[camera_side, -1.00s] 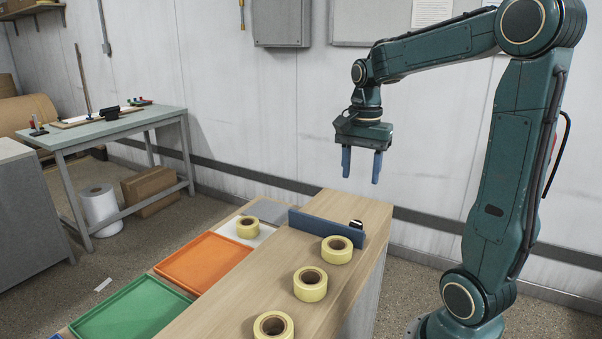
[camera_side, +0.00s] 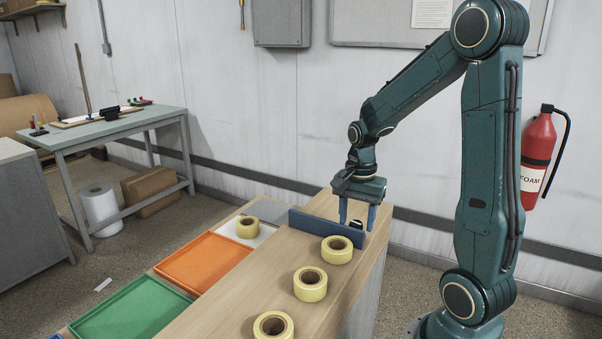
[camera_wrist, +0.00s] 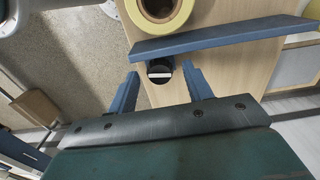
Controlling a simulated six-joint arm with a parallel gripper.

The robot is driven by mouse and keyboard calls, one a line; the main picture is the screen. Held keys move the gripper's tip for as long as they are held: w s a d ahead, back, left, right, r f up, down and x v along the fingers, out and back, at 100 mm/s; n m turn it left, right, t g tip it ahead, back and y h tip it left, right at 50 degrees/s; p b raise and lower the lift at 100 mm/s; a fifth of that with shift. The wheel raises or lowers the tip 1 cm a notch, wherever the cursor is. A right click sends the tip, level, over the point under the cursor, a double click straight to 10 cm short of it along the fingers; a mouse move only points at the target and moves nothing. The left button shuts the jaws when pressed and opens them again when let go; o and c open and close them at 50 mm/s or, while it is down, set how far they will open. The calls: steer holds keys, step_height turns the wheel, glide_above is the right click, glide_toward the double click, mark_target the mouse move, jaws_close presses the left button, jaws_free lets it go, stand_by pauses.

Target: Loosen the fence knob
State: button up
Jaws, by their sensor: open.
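The fence (camera_side: 318,228) is a blue bar standing across the wooden bench top; it also shows in the wrist view (camera_wrist: 225,37). The fence knob (camera_side: 357,225) is small and dark with a pale mark, just behind the fence's right end. In the wrist view the knob (camera_wrist: 160,72) lies between and beyond the two blue fingertips, partly under the fence edge. My gripper (camera_side: 357,225) is open, fingers pointing down, one on each side of the knob. It also shows in the wrist view (camera_wrist: 162,84). I cannot tell whether a finger touches the knob.
Several yellow tape rolls (camera_side: 337,250) stand on the bench (camera_side: 250,300), one close in front of the fence. An orange tray (camera_side: 203,263) and a green tray (camera_side: 135,310) lie to the left. The bench behind the fence is clear.

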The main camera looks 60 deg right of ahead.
steer(key=shift+f, duration=0.15)
steer(key=c, duration=1)
steer(key=shift+o, duration=0.2)
steer(key=shift+n, duration=2.3)
steer(key=o, duration=1)
steer(key=shift+c, duration=0.2)
steer(key=shift+m, duration=0.3)
